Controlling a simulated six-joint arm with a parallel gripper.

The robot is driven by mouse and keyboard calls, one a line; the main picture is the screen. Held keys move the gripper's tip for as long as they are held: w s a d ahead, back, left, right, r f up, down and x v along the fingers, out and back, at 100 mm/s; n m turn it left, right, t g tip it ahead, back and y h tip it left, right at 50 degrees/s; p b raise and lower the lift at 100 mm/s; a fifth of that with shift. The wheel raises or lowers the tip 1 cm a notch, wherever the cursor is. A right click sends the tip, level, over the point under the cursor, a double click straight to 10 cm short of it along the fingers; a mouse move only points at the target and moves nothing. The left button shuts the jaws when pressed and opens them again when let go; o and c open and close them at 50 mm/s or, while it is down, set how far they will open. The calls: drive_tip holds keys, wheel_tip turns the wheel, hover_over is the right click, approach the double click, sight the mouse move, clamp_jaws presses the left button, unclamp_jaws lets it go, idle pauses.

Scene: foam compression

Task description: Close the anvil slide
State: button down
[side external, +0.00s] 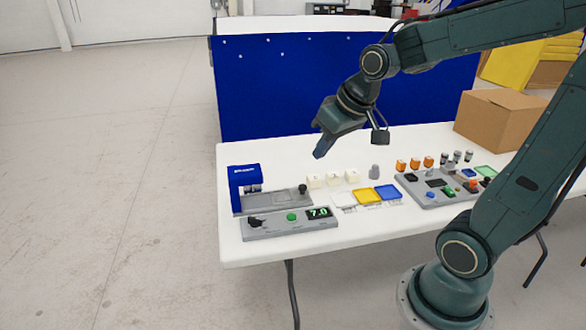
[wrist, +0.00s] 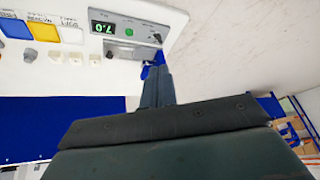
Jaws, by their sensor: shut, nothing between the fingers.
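The anvil slide (side external: 278,200) is a flat grey plate running right from under the blue press (side external: 243,178) at the table's left end. Its black knob (side external: 303,188) stands at the right end, away from the press. The slide shows partly in the wrist view (wrist: 122,54); the fingers hide part of the blue press (wrist: 147,71) there. My gripper (side external: 321,151) is shut and empty, pointing down, above and behind the slide, apart from the knob. Its closed fingers also show in the wrist view (wrist: 158,80).
A control panel (side external: 272,229) with green button and 7.0 display lies in front of the slide. Right of it are white foam blocks (side external: 333,178), a grey weight (side external: 375,172), coloured trays (side external: 367,196) and another panel (side external: 430,200). A cardboard box (side external: 497,120) stands at back right.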

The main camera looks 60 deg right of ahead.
drive_tip(key=w+d+f+m+t, duration=0.1)
drive_tip(key=w+d+f+m, duration=0.25)
drive_tip(key=d+f, duration=0.5)
drive_tip(key=w+d+f+m, duration=0.2)
drive_tip(key=w+d+f, duration=0.35)
drive_tip(key=d, duration=0.65)
drive_tip(key=s+d+f+m+h, duration=0.1)
drive_tip(key=s+d+f+m, duration=0.2)
drive_tip(key=d+f, duration=0.4)
drive_tip(key=shift+d+f+t, duration=0.4)
drive_tip(key=shift+f, duration=0.3)
drive_tip(key=shift+w, duration=0.1)
approach(306, 192)
drive_tip(key=d+f, duration=0.2)
drive_tip(key=f, duration=0.1)
drive_tip(key=shift+s+d+f, duration=0.25)
drive_tip(key=shift+s+d, duration=0.05)
drive_tip(key=shift+s, duration=0.1)
drive_tip(key=shift+w+a, duration=0.25)
drive_tip(key=shift+w, duration=0.25)
drive_tip(key=shift+w+a, duration=0.25)
drive_tip(key=shift+w, duration=0.2)
drive_tip(key=shift+w+a, duration=0.45)
drive_tip(key=shift+w, duration=0.35)
